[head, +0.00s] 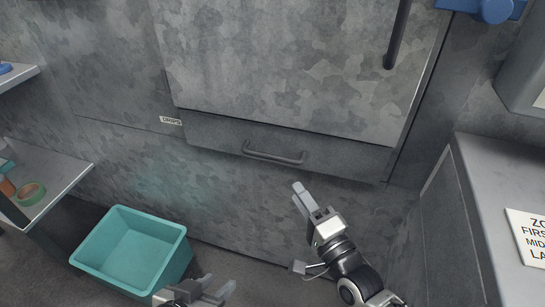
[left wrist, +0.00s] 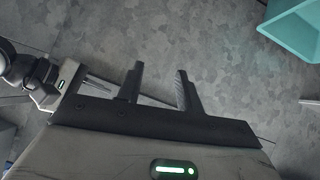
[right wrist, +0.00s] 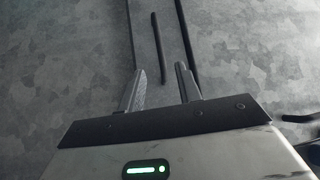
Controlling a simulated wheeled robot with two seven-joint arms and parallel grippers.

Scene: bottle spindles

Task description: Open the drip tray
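The drip tray is a wide grey drawer front (head: 340,158) low on the camouflage-patterned cabinet, beside a "DRIPS" label (head: 171,121). It looks closed, flush with the panel. Its dark bar handle (head: 273,152) runs across the front. My right gripper (head: 300,192) is below and right of the handle in the head view, apart from it. Its fingers stand apart and empty in the right wrist view (right wrist: 161,88). My left gripper (head: 222,286) is low at the bottom edge, well below the drawer. Its fingers are apart and empty in the left wrist view (left wrist: 158,88).
A teal bin (head: 133,250) stands on the floor at lower left, also in the left wrist view (left wrist: 298,28). A shelf (head: 50,175) with tape is at left. A grey counter (head: 495,190) with a sign is at right. A tall door (head: 290,70) with a vertical handle (head: 397,35) is above the drawer.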

